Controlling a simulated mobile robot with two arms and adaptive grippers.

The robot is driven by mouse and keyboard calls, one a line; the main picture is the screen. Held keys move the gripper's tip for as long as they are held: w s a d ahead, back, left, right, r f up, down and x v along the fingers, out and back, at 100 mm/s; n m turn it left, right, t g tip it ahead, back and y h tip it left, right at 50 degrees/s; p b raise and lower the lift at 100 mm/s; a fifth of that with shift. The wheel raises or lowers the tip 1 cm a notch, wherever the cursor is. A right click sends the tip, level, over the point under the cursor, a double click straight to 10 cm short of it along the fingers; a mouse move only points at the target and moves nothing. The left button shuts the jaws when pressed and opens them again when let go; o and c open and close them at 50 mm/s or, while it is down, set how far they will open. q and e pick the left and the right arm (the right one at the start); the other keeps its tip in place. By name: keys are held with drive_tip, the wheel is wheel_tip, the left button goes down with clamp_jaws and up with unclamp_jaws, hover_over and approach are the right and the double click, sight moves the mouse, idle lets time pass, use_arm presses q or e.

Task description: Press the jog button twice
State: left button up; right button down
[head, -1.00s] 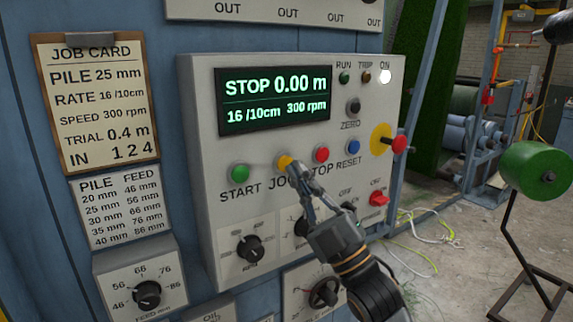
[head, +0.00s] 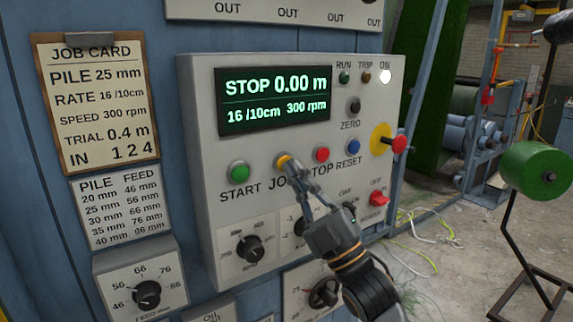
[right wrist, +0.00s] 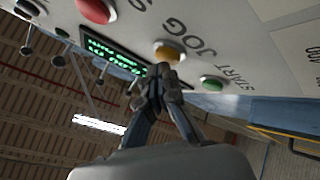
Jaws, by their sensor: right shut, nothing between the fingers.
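The yellow jog button (head: 282,159) is on the grey control panel (head: 200,95), between the green start button (head: 239,173) and the red stop button (head: 321,153). My right gripper (head: 291,166) is shut and empty, its fingertips at the jog button and partly covering it and its label. In the right wrist view the fingertips (right wrist: 161,72) overlap the lower edge of the jog button (right wrist: 170,50). I cannot tell whether they touch or press it. The display (head: 275,100) reads STOP 0.00 m, 16 /10cm, 300 rpm. My left gripper is not in view.
A blue reset button (head: 353,147), a black zero button (head: 353,106) and a red knob on a yellow plate (head: 382,141) are to the right. The white ON lamp (head: 385,77) is lit. Dials sit below. A job card (head: 95,140) hangs left.

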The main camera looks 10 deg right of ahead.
drive_tip(key=shift+w+a, duration=0.15)
drive_tip(key=shift+w, duration=0.25)
idle(0.4)
idle(0.4)
drive_tip(key=shift+s+d, duration=0.35)
drive_tip(key=shift+s, duration=0.5)
drive_tip(key=s, duration=0.1)
drive_tip(key=s+d, duration=0.1)
drive_tip(key=s, duration=0.2)
drive_tip(key=shift+s+d, duration=0.35)
idle(1.6)
